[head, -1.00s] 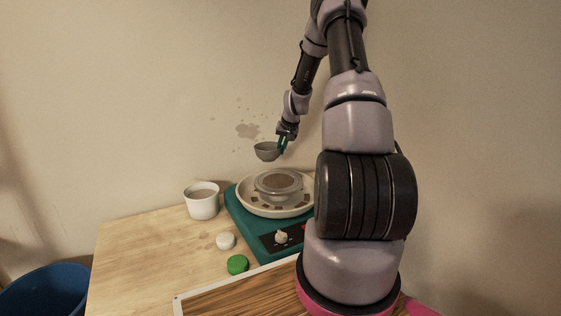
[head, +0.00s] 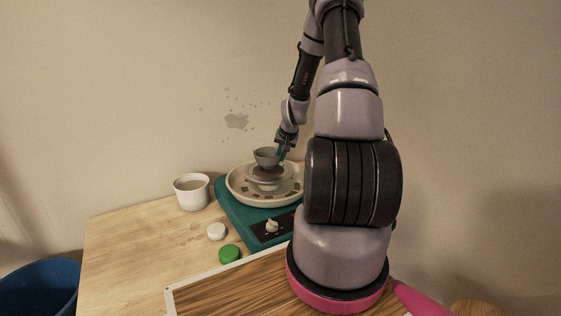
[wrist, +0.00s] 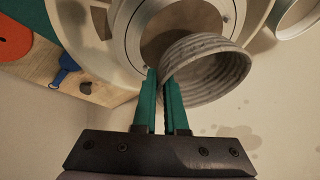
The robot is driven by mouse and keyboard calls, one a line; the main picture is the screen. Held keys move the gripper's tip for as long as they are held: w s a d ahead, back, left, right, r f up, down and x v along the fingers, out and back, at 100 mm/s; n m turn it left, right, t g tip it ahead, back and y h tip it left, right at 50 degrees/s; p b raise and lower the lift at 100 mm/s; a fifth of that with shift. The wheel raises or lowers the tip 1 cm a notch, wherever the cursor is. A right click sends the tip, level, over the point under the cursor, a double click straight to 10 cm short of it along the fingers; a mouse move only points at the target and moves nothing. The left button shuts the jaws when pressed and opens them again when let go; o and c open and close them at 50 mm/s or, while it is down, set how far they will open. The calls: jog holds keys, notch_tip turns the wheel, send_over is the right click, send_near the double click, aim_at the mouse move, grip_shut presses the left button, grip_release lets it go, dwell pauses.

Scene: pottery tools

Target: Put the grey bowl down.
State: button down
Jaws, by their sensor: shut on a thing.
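The grey bowl (head: 266,155) is upright at the pottery wheel's round head (head: 268,180). In the wrist view the bowl (wrist: 208,68) shows its ridged inside, and its rim lies between the green fingertips. My gripper (head: 282,152) is shut on the rim at the bowl's right side in the head view; it also shows in the wrist view (wrist: 161,80). The wheel head has a brown disc (wrist: 178,32) in its middle. I cannot tell whether the bowl's base touches it.
A cream splash pan (head: 236,190) surrounds the wheel head on a teal base (head: 232,215). A white cup (head: 192,192) stands to its left. A white lid (head: 216,231) and a green lid (head: 229,254) lie in front. A blue bin (head: 40,288) is at the lower left.

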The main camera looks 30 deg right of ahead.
jog(key=shift+f, duration=0.95)
jog(key=c, duration=1)
grip_release()
jog(key=shift+f, duration=0.15)
jog(key=shift+o, duration=0.2)
jog(key=v, duration=1.2)
jog(key=s+a+r+n, duration=0.1)
jog(key=s+a+r, duration=0.4)
jog(key=r, duration=0.4)
jog(key=s+a+r+n, duration=0.1)
jog(key=s+a+r, duration=0.1)
jog(key=a+r, duration=0.6)
jog(key=s+a+r, duration=0.3)
jog(key=s+r, duration=0.1)
jog(key=s, duration=0.2)
jog(key=s+a+r+t+y, duration=0.1)
jog(key=s+a+r, duration=0.2)
jog(key=s, duration=0.4)
jog(key=s+a+r+n+y, duration=0.1)
jog(key=s+a+r, duration=0.3)
jog(key=s, duration=0.3)
jog(key=shift+a+r+t, duration=0.2)
jog(key=shift+r+t, duration=0.1)
